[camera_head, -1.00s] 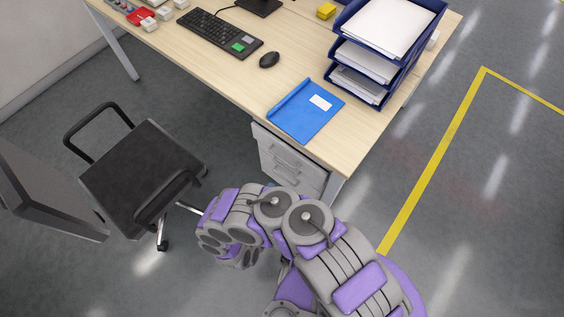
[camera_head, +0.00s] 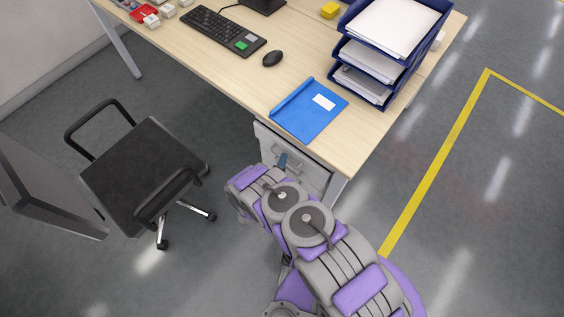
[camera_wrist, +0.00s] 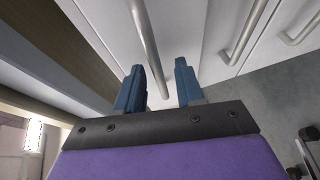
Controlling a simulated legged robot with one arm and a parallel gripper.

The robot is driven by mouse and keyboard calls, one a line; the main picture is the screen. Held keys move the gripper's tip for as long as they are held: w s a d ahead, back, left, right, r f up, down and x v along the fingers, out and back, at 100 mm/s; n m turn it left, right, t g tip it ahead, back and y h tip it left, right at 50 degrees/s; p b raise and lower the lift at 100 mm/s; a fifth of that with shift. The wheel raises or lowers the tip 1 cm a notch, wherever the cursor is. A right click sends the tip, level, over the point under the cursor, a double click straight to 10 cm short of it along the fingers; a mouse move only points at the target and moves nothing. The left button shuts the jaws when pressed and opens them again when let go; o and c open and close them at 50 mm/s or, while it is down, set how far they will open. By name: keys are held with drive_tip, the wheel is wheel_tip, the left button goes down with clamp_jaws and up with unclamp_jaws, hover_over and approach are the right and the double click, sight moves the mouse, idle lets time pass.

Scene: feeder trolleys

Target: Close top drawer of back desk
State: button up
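The back desk (camera_head: 225,80) has a pale wooden top with a white drawer unit (camera_head: 312,180) under its near right end. My gripper (camera_head: 282,160) is at the front of this unit, just below the desk edge; my arm hides part of the drawer fronts. In the wrist view my gripper (camera_wrist: 160,85) has its two blue fingers apart with nothing clamped. The top drawer's bar handle (camera_wrist: 148,45) runs down to the gap between the fingers. I cannot tell whether they touch it. How far the top drawer stands open is not clear.
A black office chair (camera_head: 140,175) stands left of the drawers. On the desk are a blue folder (camera_head: 305,112), stacked paper trays (camera_head: 385,60), a keyboard (camera_head: 222,32) and a mouse (camera_head: 272,58). Lower drawer handles (camera_wrist: 245,35) show in the wrist view. Floor to the right is clear.

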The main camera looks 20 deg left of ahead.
drive_tip(key=shift+w, duration=0.1)
clamp_jaws()
idle(0.3)
idle(0.4)
